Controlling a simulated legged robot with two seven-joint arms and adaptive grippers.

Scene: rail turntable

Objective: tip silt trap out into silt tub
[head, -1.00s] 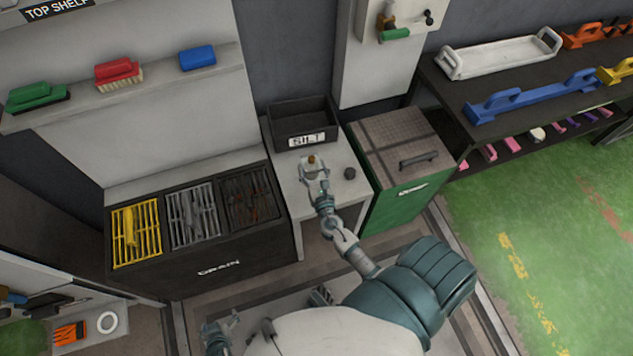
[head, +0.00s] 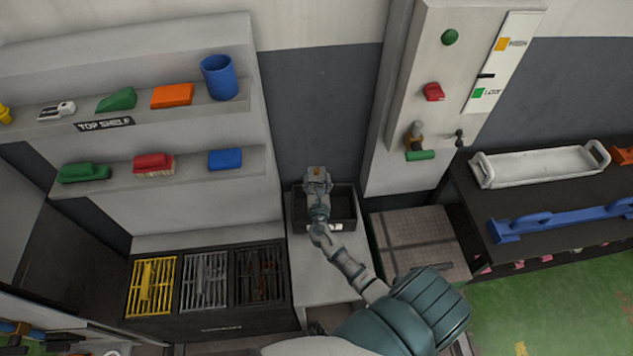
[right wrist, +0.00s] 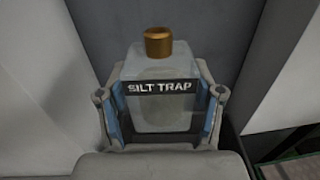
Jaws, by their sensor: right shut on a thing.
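The silt trap (right wrist: 160,110), a clear squarish bottle with a brass cap (right wrist: 158,42) and a dark label, is between the blue-padded fingers of my right gripper (right wrist: 162,112) in the right wrist view. The cap points up in that view. In the head view my right gripper (head: 316,182) is over the black silt tub (head: 345,203) and covers part of it, including most of its label. The gripper is shut on the trap. The trap is mostly hidden by the gripper in the head view. My left gripper is not in view.
The white stand (head: 325,283) under the tub is clear in front. A drain unit (head: 215,318) with yellow, grey and rusty grates is left. The wall panel (head: 420,125) with controls rises behind the bin.

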